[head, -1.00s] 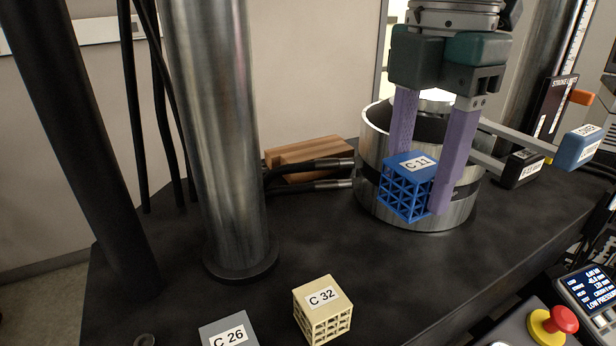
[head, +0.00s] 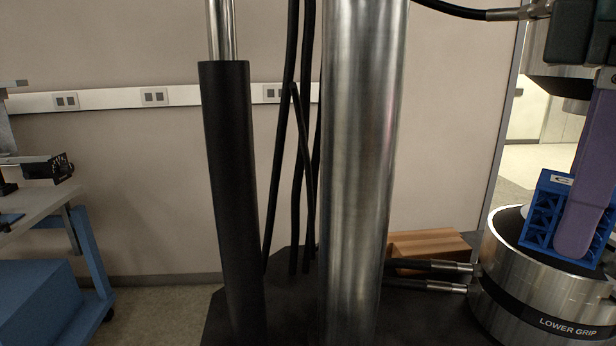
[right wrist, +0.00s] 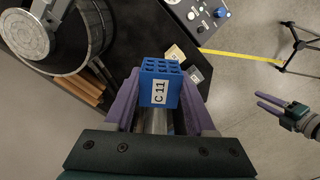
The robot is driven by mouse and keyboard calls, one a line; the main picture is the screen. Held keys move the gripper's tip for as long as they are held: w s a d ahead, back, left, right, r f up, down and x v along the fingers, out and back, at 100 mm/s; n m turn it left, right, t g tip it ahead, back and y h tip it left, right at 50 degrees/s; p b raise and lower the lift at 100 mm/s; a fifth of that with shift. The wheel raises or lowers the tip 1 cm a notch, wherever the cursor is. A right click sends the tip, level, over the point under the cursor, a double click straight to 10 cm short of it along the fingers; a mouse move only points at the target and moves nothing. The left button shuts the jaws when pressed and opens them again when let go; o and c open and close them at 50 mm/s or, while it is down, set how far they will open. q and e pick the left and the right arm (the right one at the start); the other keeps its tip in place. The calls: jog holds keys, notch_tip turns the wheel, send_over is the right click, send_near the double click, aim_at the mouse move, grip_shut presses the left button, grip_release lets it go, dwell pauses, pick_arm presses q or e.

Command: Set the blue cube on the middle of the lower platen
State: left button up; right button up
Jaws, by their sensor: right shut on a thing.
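The blue cube (head: 541,207), an open lattice block, is between the purple fingers of my right gripper (head: 585,205) at the right edge of the head view. The right wrist view shows the cube (right wrist: 158,88) between both fingertips, its C 11 label facing the camera. The lower platen (head: 503,222) appears as the dark round top of the metal cylinder marked LOWER GRIP. The cube overlaps it in the head view but appears clear of the round top (right wrist: 72,38) in the wrist view; their gap is hard to judge. My left gripper (right wrist: 268,103) is open and empty, fingers apart.
A thick steel column (head: 362,170) and a black cylinder (head: 232,190) stand left of the platen. Wooden blocks (head: 430,247) and hoses (head: 425,285) lie beside it. A tan cube (right wrist: 175,53) and a grey cube (right wrist: 196,75) lie on the dark bench. A blue-framed cart (head: 90,250) stands at left.

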jog(key=m, duration=0.1)
jog(key=r+m, duration=0.1)
jog(key=m, duration=0.1)
jog(key=a+r+m+p, duration=0.1)
jog(key=shift+s, duration=0.25)
jog(key=m, duration=0.2)
jog(key=r+m, duration=0.1)
jog(key=shift+s+a+r+m+p, duration=0.1)
jog(key=shift+s+a+m+p, duration=0.2)
jog(key=shift+a+m+p, duration=0.1)
jog(key=s+r+p, duration=0.3)
jog(key=r+p, duration=1.5)
jog(key=p, duration=0.1)
jog(key=s+r+m+p, duration=0.1)
jog(key=s+r+p, duration=0.2)
jog(key=r+p, duration=1.5)
jog(key=shift+p, duration=0.5)
jog(key=shift+a+f, duration=0.1)
